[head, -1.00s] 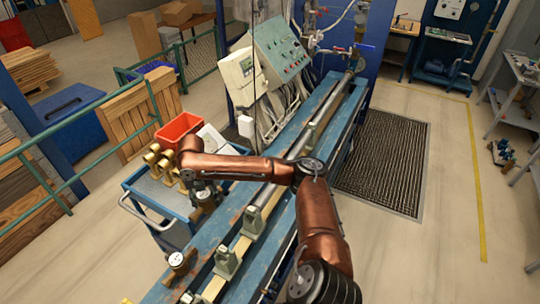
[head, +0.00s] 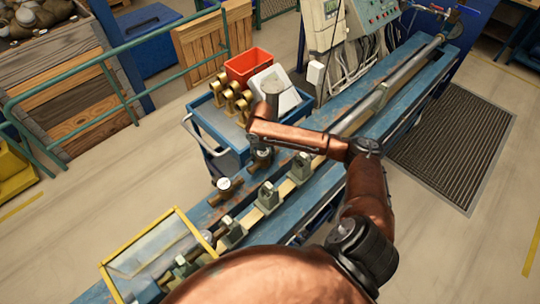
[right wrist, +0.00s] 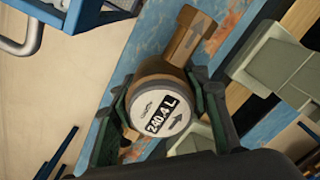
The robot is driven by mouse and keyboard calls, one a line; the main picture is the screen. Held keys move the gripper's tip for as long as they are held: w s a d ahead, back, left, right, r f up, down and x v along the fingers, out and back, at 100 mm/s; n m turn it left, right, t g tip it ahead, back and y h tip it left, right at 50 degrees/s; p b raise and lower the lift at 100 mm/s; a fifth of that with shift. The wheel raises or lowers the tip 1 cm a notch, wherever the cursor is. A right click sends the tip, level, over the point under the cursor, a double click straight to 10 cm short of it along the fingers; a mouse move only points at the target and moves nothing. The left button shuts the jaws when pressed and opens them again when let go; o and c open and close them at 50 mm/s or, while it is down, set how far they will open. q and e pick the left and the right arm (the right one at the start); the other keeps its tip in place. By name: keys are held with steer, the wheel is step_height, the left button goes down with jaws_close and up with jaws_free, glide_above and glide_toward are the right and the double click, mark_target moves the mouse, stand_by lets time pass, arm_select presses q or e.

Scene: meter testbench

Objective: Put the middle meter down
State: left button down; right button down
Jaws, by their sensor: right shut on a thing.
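My right gripper (head: 262,160) is shut on a brass meter (right wrist: 163,103) with a white round face reading 240.4 L. In the right wrist view its two green-grey fingers (right wrist: 168,108) hold the meter's body from both sides, and one pipe end points up and right. The held meter is over the cart-side blue beam of the bench (head: 330,130); I cannot tell if it touches the beam. Another meter (head: 224,184) with a white dial sits on the same beam, nearer the front. My left gripper is out of view.
Grey-green clamp supports (head: 267,196) line the bench rail. A blue cart (head: 203,117) with brass meters (head: 232,100) and a red bin (head: 248,67) stands to the left. A yellow-framed clear panel (head: 190,222) covers the bench's front end.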

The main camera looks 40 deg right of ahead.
steer(key=d, duration=0.2)
steer(key=d+p, duration=0.1)
steer(key=d, duration=0.1)
steer(key=shift+w+f, duration=0.15)
steer(key=shift+f, duration=0.35)
steer(key=shift+a, duration=0.1)
steer(key=shift+f, duration=0.1)
steer(key=c, duration=1.1)
jaws_free()
steer(key=shift+f, duration=0.1)
steer(key=shift+r+b, duration=0.3)
steer(key=shift+r, duration=3.6)
